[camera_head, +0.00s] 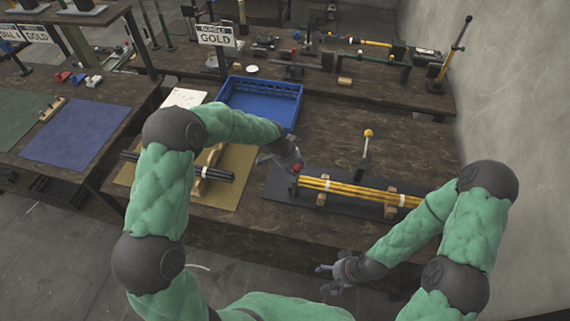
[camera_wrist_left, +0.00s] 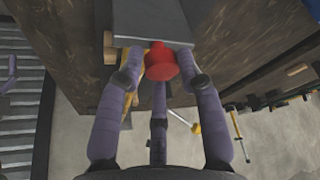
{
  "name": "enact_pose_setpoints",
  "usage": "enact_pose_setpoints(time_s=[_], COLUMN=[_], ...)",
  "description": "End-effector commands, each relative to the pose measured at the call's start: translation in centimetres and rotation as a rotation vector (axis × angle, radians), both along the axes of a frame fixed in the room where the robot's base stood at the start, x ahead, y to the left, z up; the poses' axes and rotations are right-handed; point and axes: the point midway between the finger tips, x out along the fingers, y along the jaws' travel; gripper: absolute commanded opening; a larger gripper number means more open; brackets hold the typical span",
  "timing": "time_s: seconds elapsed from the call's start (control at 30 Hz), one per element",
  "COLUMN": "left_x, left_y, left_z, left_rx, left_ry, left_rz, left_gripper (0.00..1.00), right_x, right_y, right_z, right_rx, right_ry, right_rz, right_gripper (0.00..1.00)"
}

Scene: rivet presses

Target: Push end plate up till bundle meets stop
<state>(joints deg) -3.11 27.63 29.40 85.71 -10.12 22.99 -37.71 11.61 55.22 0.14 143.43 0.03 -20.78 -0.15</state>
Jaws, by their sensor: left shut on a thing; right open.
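The bundle of gold rods (camera_head: 355,190) lies across wooden cradle blocks on a dark base (camera_head: 285,190), bound by white bands. My left gripper (camera_head: 294,166) is at the bundle's left end, its fingers closed around a red knob (camera_head: 297,168). In the left wrist view the red knob (camera_wrist_left: 160,62) sits between the purple fingers, beside the edge of a grey plate (camera_wrist_left: 150,22). I cannot tell whether that is the end plate, and the contact with the rod ends is hidden. My right gripper (camera_head: 332,277) is open and empty before the table's front edge. I cannot make out the stop.
A lever with a yellow ball (camera_head: 367,133) stands behind the bundle. A blue crate (camera_head: 262,100) is at the back left. A dark rod bundle (camera_head: 180,166) lies on an olive mat (camera_head: 238,165) at left. The table right of the crate is mostly clear.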

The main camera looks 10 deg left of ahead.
Motion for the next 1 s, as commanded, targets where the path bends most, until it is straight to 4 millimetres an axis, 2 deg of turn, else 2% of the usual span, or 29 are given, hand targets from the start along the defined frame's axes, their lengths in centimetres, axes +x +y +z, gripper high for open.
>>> enact_pose_setpoints(time_s=[0.03, 0.23, 0.27, 0.3, 0.67, 0.83, 1.0], left_x=[0.8, 0.9, 0.9, 0.9, 0.4, -0.1, -0.9], left_y=[0.0, 0.1, 0.1, 0.1, 0.2, 0.7, 1.7], left_z=[0.7, 0.8, 0.8, 0.8, 0.7, 2.5, 5.7], left_rx=[-0.003, -0.003, -0.003, -0.003, -0.002, -0.002, -0.001], left_ry=[-0.022, -0.025, -0.025, -0.024, -0.013, -0.014, -0.018], left_rz=[0.007, 0.008, 0.008, 0.007, 0.003, 0.004, 0.005], left_gripper=[0.00, 0.00, 0.45, 0.56, 0.58, 0.58, 0.58], right_x=[0.0, 0.0, 0.0, 0.0, 0.0, 0.0, 0.0], right_y=[0.0, 0.0, 0.0, 0.0, 0.0, 0.0, 0.0], right_z=[0.0, 0.0, 0.0, 0.0, 0.0, 0.0, 0.0], right_rx=[0.000, 0.000, 0.000, 0.000, 0.000, 0.000, 0.000], right_ry=[0.000, 0.000, 0.000, 0.000, 0.000, 0.000, 0.000], right_rz=[0.000, 0.000, 0.000, 0.000, 0.000, 0.000, 0.000], right_gripper=[0.86, 0.86, 0.86, 0.86, 0.86, 0.86, 0.86])
